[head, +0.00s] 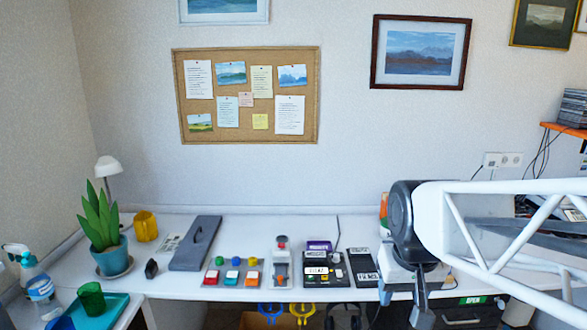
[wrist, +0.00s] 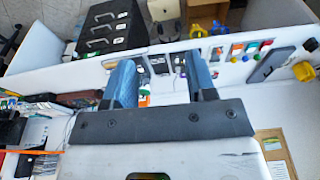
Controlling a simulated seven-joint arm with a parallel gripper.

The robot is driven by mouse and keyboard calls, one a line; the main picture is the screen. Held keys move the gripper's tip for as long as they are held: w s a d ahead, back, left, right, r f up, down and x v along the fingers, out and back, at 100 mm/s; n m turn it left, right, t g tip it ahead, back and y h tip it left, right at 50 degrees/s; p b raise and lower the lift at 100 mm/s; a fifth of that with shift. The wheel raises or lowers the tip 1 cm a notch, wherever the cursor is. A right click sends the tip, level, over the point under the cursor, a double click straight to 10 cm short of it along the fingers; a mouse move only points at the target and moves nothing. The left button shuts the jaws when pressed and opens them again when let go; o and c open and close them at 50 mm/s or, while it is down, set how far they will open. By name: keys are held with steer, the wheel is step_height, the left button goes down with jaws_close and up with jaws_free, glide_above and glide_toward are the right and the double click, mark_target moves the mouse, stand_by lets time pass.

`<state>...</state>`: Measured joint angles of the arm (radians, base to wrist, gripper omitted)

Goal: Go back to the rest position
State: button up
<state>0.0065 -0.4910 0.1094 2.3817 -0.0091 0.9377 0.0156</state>
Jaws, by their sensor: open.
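My gripper (wrist: 158,78) is open in the wrist view, with its two blue fingers wide apart and nothing held between them. In the head view my gripper (head: 404,292) hangs at the right part of the white desk (head: 225,290), at the end of my white arm. It hides part of the desk and things behind it. I cannot tell its exact height above the desk.
On the desk stand a potted plant (head: 112,262), a yellow mug (head: 146,226), a grey handled plate (head: 195,243), a button panel (head: 232,275) and black devices (head: 324,265). A teal tray (head: 98,311) is at front left. The wall with a corkboard (head: 247,128) is behind.

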steer(key=s+f, duration=0.2)
steer(key=s, duration=0.7)
steer(key=shift+f, duration=0.3)
steer(key=shift+w, duration=0.1)
stand_by(1.4)
